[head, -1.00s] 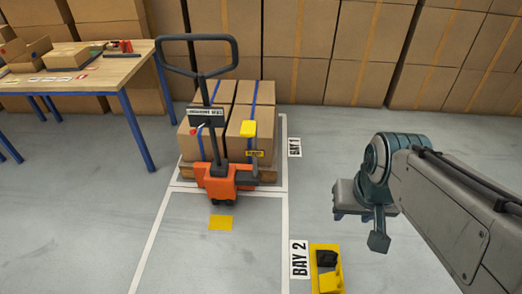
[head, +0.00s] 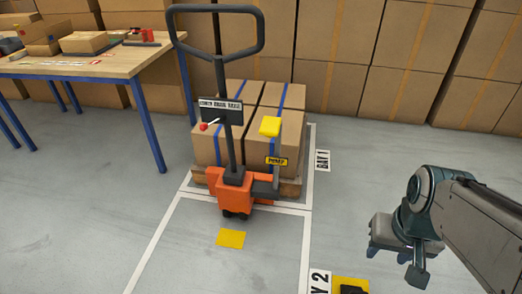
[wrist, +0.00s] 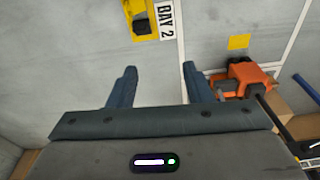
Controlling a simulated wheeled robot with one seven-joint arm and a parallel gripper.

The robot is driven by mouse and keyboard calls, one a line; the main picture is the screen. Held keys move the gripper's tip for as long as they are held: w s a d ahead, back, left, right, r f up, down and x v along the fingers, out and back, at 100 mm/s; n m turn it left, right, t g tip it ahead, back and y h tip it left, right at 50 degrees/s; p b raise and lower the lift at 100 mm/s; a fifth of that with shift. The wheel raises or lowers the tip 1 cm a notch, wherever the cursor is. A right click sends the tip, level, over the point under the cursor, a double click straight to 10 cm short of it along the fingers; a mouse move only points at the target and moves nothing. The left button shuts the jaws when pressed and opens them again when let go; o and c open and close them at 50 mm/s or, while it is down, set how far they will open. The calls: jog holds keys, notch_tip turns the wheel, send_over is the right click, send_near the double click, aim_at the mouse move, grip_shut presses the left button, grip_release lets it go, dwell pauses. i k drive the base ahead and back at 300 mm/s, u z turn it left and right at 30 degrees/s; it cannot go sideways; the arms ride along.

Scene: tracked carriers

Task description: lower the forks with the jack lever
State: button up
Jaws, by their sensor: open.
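The orange pallet jack (head: 231,190) stands in front of a loaded pallet in Bay 1, with its black loop handle (head: 216,48) upright. A small lever with a red knob (head: 204,127) sticks out left of the label plate (head: 221,111) on the handle post. A yellow pump pad (head: 270,127) tops a separate rod on the right. My gripper (head: 398,264) is open and empty, right of the jack and well apart from it. In the wrist view its two fingers (wrist: 159,70) point at bare floor, and the jack (wrist: 247,76) shows to the right.
Cartons (head: 275,137) strapped in blue sit on the wooden pallet (head: 291,187). A workbench (head: 90,62) with boxes stands at the left. Stacked cartons line the back. Floor between gripper and jack is clear.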

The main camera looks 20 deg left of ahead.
aim_at(203, 126)
jog(key=u, duration=0.45)
jog(key=k, duration=0.55)
jog(key=u, duration=1.05)
jog(key=i, duration=0.9)
jog(key=z, duration=1.1)
jog(key=i, duration=0.8)
jog(key=z, duration=0.1)
